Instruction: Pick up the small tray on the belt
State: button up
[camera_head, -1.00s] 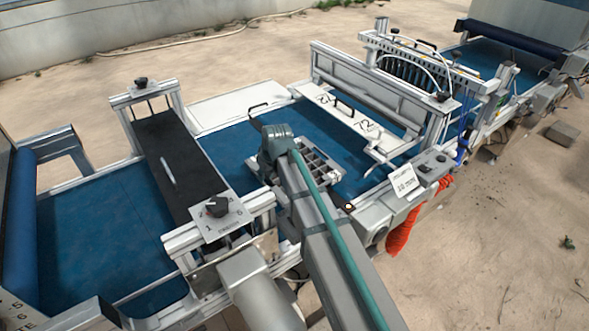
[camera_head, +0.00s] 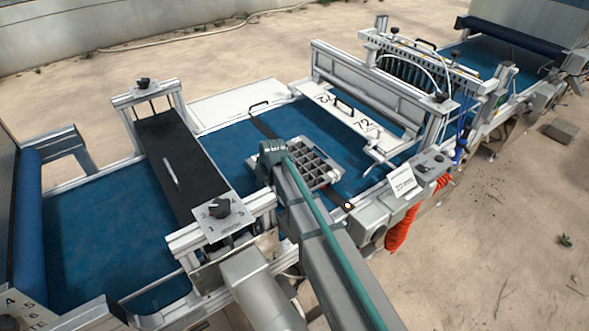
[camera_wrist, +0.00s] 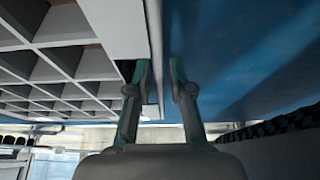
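The small tray (camera_head: 330,180) is light grey with a grid of square cells and lies on the blue belt, partly hidden behind my arm in the head view. In the wrist view the tray (camera_wrist: 112,22) fills the upper left, its straight outer edge running up the middle. My gripper (camera_wrist: 160,76) is open in that view, its two fingers apart. The left finger overlaps the tray side and the right finger is over the blue beyond the edge. The tray edge shows between them; I cannot tell whether either finger touches it.
The blue belt (camera_head: 232,146) is bare left of the tray. A frame with a black plate (camera_head: 172,165) and dial stands further left. A white crossbar with handles (camera_head: 345,118) and a nozzle gantry (camera_head: 420,65) stand to the right. A control box (camera_head: 430,168) is at the near edge.

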jog(key=shift+c, duration=0.4)
grip_shut()
jog(key=shift+r, duration=0.1)
